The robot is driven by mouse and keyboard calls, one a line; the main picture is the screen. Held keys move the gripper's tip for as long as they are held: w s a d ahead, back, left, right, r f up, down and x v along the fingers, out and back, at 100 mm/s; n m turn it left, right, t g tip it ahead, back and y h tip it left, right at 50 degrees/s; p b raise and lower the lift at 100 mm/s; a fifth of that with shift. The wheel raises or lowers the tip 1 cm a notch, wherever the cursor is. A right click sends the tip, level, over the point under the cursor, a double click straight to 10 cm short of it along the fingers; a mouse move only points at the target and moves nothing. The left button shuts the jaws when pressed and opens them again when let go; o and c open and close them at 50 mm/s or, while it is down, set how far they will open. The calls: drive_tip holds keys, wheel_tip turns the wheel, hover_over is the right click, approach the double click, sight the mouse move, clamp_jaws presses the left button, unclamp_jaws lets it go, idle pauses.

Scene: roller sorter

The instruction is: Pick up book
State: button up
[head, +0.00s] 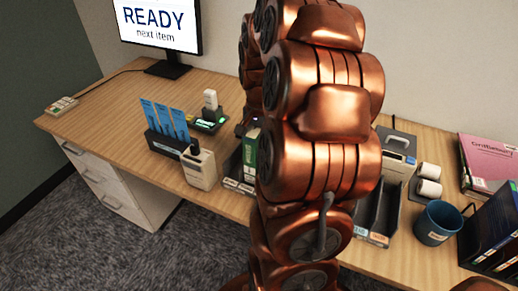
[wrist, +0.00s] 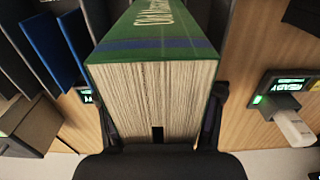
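The book (wrist: 160,95) is thick, with a green cover, a blue band and pale page edges. It fills the middle of the wrist view, and part of its green cover (head: 265,156) shows beside my arm in the head view. My gripper (wrist: 160,112) has one dark finger along each side of the book. Both fingers look pressed close against its covers, so it appears shut on it. In the head view my copper arm hides the gripper and most of the book. I cannot tell whether the book rests on the desk.
Blue folders (wrist: 50,50) stand left of the book in the wrist view. A lit dock (wrist: 285,88) with a pale device is on the right. The desk's left part is mostly clear.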

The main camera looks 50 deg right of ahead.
clamp_jaws()
idle(0.3)
idle(0.3)
